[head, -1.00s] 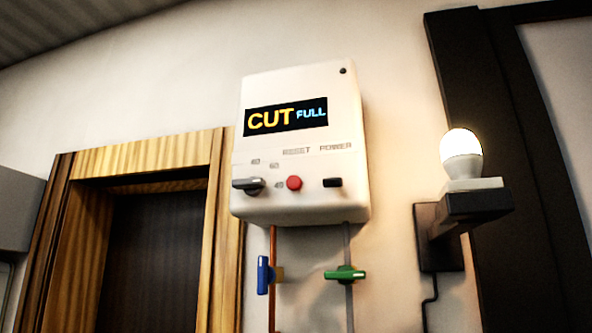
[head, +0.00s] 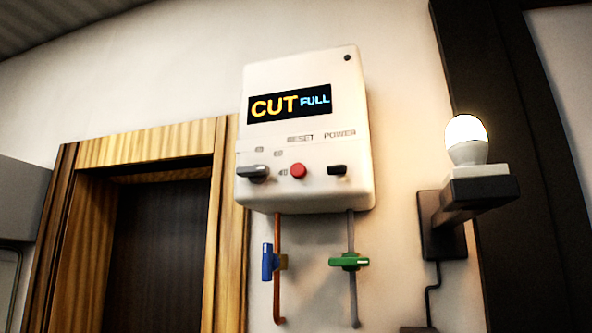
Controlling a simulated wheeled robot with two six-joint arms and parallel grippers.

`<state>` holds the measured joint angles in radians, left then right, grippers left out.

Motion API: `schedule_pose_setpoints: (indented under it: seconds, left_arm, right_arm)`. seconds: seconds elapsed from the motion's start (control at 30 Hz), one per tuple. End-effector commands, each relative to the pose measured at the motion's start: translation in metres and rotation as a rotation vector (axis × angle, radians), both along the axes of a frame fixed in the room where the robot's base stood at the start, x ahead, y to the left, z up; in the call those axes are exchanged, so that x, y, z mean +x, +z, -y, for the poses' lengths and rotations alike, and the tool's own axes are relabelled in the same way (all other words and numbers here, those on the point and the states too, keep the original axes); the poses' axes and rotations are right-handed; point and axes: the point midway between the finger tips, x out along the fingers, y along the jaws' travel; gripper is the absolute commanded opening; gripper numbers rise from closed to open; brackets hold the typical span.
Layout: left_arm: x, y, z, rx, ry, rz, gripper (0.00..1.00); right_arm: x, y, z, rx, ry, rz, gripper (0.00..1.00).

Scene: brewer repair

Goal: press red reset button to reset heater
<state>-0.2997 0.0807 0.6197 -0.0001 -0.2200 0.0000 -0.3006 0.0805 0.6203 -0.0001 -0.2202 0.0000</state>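The white heater (head: 306,130) hangs on the wall in the middle of the head view. Neither of my grippers shows in the head view.
Two pipes run down below the heater, one with a blue valve handle (head: 267,262), one with a green handle (head: 349,261). A lit bulb (head: 466,139) stands on a dark wall bracket (head: 470,200) at right. A wooden door frame (head: 150,150) is at left.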

Motion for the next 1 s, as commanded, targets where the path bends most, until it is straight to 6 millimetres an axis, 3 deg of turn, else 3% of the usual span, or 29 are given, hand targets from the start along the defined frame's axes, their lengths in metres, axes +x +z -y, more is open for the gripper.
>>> schedule_pose_setpoints:
  seconds: [0.03, 0.27, 1.0]
  left_arm:
    - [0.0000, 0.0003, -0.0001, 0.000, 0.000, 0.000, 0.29]
    - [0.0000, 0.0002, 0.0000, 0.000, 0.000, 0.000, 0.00]
    - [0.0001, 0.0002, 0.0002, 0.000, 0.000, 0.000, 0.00]
  right_arm:
    - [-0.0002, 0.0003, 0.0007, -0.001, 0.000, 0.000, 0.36]
    - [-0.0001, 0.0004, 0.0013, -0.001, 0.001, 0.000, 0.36]
    - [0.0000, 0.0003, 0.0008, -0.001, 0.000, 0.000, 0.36]
